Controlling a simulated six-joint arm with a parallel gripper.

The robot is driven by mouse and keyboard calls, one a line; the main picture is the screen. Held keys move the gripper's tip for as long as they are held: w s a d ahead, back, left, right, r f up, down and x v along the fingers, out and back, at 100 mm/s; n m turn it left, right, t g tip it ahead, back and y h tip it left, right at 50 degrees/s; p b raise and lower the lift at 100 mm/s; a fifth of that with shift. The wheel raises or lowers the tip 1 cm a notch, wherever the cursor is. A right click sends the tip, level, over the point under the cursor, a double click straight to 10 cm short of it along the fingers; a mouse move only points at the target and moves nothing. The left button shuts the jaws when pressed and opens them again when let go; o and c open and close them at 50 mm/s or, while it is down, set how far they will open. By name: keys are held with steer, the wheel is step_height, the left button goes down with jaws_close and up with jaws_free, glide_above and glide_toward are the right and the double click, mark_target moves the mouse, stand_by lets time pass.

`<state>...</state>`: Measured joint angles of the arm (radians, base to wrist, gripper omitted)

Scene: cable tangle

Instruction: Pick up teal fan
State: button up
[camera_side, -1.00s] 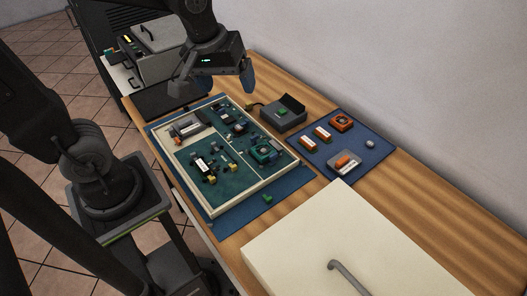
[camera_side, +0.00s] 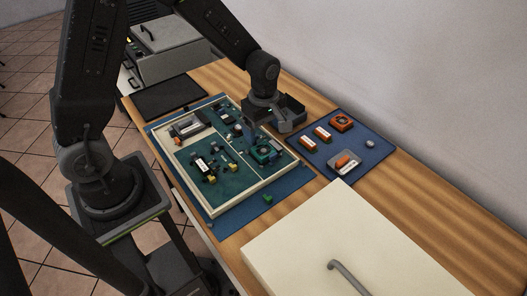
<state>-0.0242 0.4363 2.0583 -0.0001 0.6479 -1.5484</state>
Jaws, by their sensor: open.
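The teal fan (camera_side: 263,152) sits at the right part of the green board (camera_side: 233,182) inside the cream-framed tray (camera_side: 212,212). My gripper (camera_side: 268,127) is just above and behind the fan, pointing down over the tray's right rim. Its fingers are apart and I see nothing held between them. The gap between the fingertips and the fan is hard to judge from this side.
A blue mat (camera_side: 374,158) at the right holds an orange fan (camera_side: 342,122), orange parts (camera_side: 322,134), a small dish (camera_side: 343,165) and a grey knob (camera_side: 370,143). A small green piece (camera_side: 268,199) lies before the tray. A large cream panel (camera_side: 345,240) fills the front.

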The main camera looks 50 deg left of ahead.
mark_target(263, 149)
steer(key=shift+s+d+f, duration=0.1)
steer(key=shift+s+f, duration=0.05)
steer(key=shift+f, duration=1.65)
steer(key=shift+s+f, duration=0.1)
steer(key=shift+f, duration=1.65)
steer(key=shift+c, duration=0.2)
steer(key=c, duration=1)
steer(key=shift+r, duration=0.15)
